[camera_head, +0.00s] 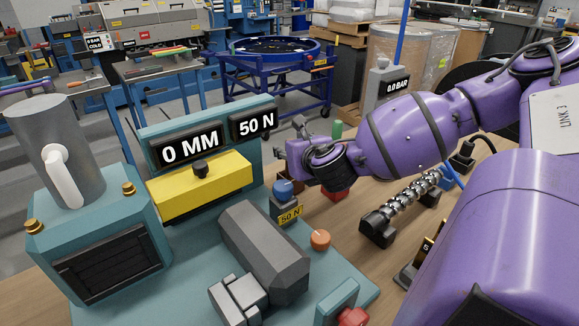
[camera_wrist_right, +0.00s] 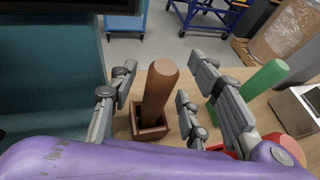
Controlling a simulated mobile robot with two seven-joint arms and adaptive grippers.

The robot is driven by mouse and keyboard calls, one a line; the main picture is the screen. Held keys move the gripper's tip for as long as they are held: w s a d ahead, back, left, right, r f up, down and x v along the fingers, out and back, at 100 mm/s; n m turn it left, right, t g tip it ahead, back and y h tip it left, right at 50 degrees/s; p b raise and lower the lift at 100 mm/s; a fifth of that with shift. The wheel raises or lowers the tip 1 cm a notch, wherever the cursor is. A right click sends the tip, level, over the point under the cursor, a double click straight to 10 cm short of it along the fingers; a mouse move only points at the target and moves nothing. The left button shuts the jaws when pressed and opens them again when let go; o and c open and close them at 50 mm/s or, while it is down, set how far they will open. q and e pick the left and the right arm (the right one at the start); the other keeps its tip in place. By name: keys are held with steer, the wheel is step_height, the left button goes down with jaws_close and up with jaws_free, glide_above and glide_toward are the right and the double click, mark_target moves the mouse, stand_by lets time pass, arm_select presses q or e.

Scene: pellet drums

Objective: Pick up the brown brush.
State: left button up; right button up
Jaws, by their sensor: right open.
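The brown brush (camera_wrist_right: 158,92) stands upright, slightly tilted in the picture, its thick handle up and its lower end in a small brown square holder (camera_wrist_right: 149,132). My right gripper (camera_wrist_right: 158,88) is open, with its fingers to the left and right of the brush handle in the right wrist view. I see no finger clearly touching the handle, and the depth between them is hard to judge. My left gripper is not in view.
The teal machine (camera_wrist_right: 50,75) borders the brush on the left.

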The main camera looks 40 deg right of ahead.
steer(key=shift+w+d, duration=0.1)
jaws_close()
stand_by(0.4)
